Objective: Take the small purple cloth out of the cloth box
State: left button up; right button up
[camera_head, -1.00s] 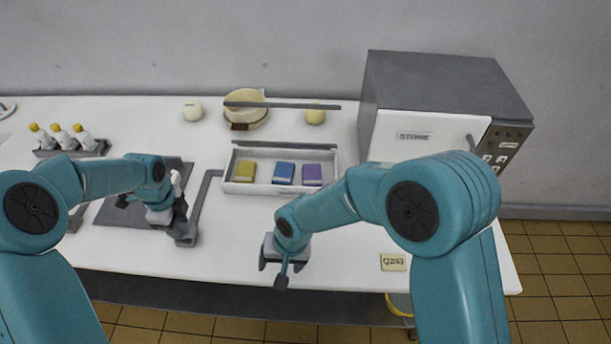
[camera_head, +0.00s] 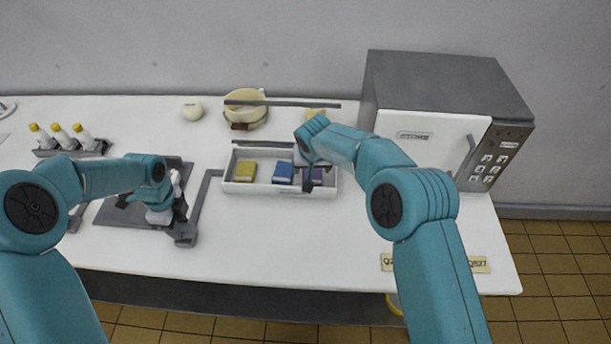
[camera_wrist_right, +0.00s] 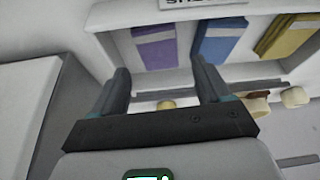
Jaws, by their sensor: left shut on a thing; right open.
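The purple cloth (camera_head: 317,175) lies at the right end of the white cloth box (camera_head: 250,188), partly hidden behind my right gripper (camera_head: 309,183). In the right wrist view the purple cloth (camera_wrist_right: 158,45) shows between and beyond the two spread fingers of my right gripper (camera_wrist_right: 161,70), with nothing held. That gripper is open over the right part of the box; whether it touches the cloth I cannot tell. My left gripper (camera_head: 182,232) is shut at the lower end of a grey bent bar (camera_head: 200,203) that reaches up to the box's left side.
A blue cloth (camera_head: 283,173) and a yellow cloth (camera_head: 245,171) lie in the same box. A grey bar stands along its back. A pot (camera_head: 245,108) is behind it, a large grey oven (camera_head: 440,100) to the right, bottles (camera_head: 62,136) at the left.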

aim_at(313, 175)
jog(key=x, duration=0.6)
jog(key=shift+w+d+f, duration=0.1)
jog(key=shift+d+f, duration=0.05)
jog(key=shift+f, duration=0.1)
jog(key=c, duration=0.8)
